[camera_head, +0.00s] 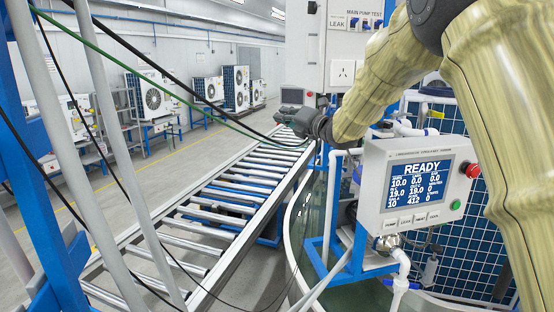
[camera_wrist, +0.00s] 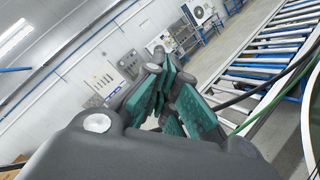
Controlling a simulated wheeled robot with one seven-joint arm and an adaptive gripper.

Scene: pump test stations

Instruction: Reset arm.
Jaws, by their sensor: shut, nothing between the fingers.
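My arm (camera_head: 385,85), in a tan sleeve, comes in from the upper right of the head view and bends down to the left. My gripper (camera_head: 284,116) is at its end, over the far part of the roller conveyor and pointing left. In the wrist view, my gripper (camera_wrist: 166,72) has dark fingers with teal pads drawn together, with nothing between them. The fingers touch nothing that I can see.
A control panel (camera_head: 375,185) reading READY, with a red button (camera_head: 473,170) and a green button (camera_head: 456,205), stands right of the roller conveyor (camera_head: 215,223). Black and green cables (camera_head: 150,75) hang across the left. Fan units (camera_head: 150,95) line the far wall.

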